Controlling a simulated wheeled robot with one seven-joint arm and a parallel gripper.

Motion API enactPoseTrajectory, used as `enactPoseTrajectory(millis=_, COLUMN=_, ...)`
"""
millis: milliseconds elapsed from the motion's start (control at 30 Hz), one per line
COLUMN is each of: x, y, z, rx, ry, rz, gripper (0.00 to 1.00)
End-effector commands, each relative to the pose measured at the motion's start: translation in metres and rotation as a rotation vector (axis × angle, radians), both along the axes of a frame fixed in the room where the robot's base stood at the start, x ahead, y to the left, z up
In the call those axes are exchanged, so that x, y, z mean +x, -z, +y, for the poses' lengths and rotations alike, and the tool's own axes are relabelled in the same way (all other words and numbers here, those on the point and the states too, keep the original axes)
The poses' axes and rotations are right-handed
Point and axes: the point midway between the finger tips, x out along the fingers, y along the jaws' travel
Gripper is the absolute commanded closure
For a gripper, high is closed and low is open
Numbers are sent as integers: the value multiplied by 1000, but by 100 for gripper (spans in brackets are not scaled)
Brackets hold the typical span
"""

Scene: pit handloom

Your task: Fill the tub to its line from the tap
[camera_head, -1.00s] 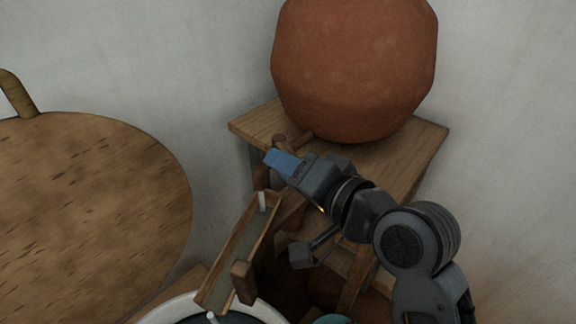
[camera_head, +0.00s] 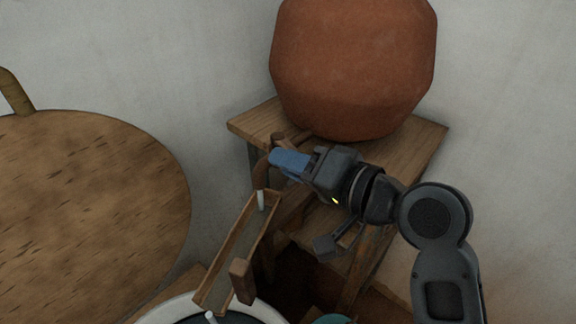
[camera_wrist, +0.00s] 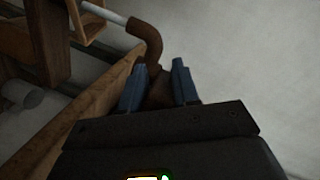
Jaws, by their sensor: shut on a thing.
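A large clay pot (camera_head: 352,65) stands on a wooden stand (camera_head: 415,150). A brown tap is at the stand's front left edge; its curved spout (camera_wrist: 150,40) shows in the wrist view. My gripper (camera_head: 275,160), with blue fingertips, is shut on the tap's brown handle (camera_wrist: 158,90). A pale stream (camera_wrist: 108,13) runs from the spout into a sloping wooden trough (camera_head: 236,255). Another pale stream (camera_head: 211,317) shows at the trough's lower end, over the tub. Only the tub's white rim (camera_head: 175,309) and part of its dark inside are in view. The fill line is not visible.
A big round wooden surface (camera_head: 90,215) with an upright handle (camera_head: 16,93) fills the left. A teal thing (camera_head: 333,319) shows partly at the bottom, right of the tub. Pale walls stand close behind the stand.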

Motion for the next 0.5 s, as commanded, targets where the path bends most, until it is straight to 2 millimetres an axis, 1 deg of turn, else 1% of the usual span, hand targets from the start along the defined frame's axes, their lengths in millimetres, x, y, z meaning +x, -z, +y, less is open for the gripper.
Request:
enactPoseTrajectory(millis=33, x=4, y=2, z=-4, rx=1, ry=-31, rz=3, gripper=100)
enactPoseTrajectory(millis=300, x=11, y=2, z=-14, rx=0, ry=-260, rz=1, gripper=100)
enactPoseTrajectory(millis=500, x=12, y=1, z=-17, rx=1, ry=-338, rz=0, gripper=100)
